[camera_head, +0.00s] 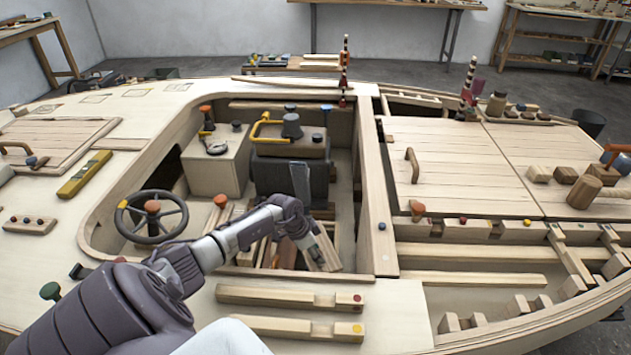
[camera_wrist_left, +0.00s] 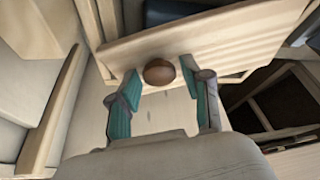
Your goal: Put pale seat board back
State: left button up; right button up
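A pale board (camera_wrist_left: 225,38) with a round brown knob (camera_wrist_left: 159,72) spans the upper part of the left wrist view. My left gripper (camera_wrist_left: 159,82) is open, with its teal-padded fingers on either side of the knob and a visible gap at each side. In the head view my left gripper (camera_head: 318,250) reaches down into the open cockpit well. A pale slatted piece (camera_head: 327,246) shows beside it there; I cannot tell for sure whether it is the same board. The arm and gripper hide part of it. My right gripper is not in view.
A steering wheel (camera_head: 152,217) stands left of the well, and a dark seat box (camera_head: 290,175) stands behind the gripper. The well's right wall (camera_head: 377,190) rises close beside the gripper. Notched beams (camera_head: 290,297) lie on the deck in front.

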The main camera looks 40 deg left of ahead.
pick_arm(q)
jog(key=shift+r, duration=0.1)
jog(key=shift+r, duration=0.3)
jog(key=p+v, duration=0.2)
jog(key=v, duration=1)
jog(key=shift+r, duration=0.2)
